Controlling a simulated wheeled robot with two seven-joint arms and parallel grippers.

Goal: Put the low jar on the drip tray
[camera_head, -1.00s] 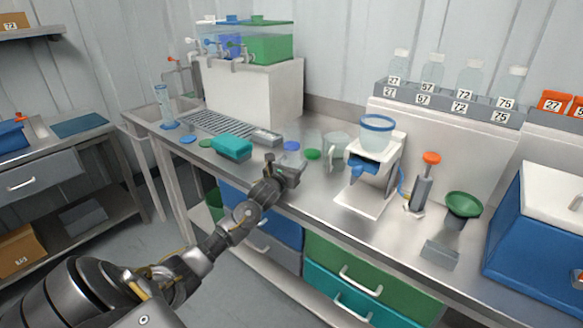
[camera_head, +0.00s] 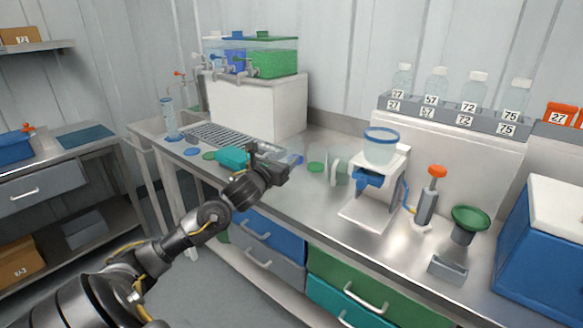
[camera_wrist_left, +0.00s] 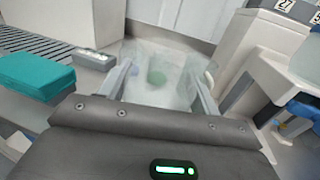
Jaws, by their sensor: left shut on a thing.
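A clear, nearly colourless vessel, which looks like the low jar (camera_wrist_left: 172,95), sits between the fingers of my left gripper (camera_wrist_left: 163,78) in the left wrist view. The gripper is shut on it. In the head view my left gripper (camera_head: 284,168) is over the front of the steel bench, and the jar is hard to make out there. The drip tray (camera_head: 222,137), a grey slatted grille, lies on the bench below the taps, behind and left of the gripper. It also shows at the left of the left wrist view (camera_wrist_left: 22,42). My right gripper is not in view.
A teal box (camera_head: 231,157) lies between gripper and tray. A white stand with a blue-rimmed vessel (camera_head: 381,147) is to the right. A tank block (camera_head: 262,105) stands behind the tray.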

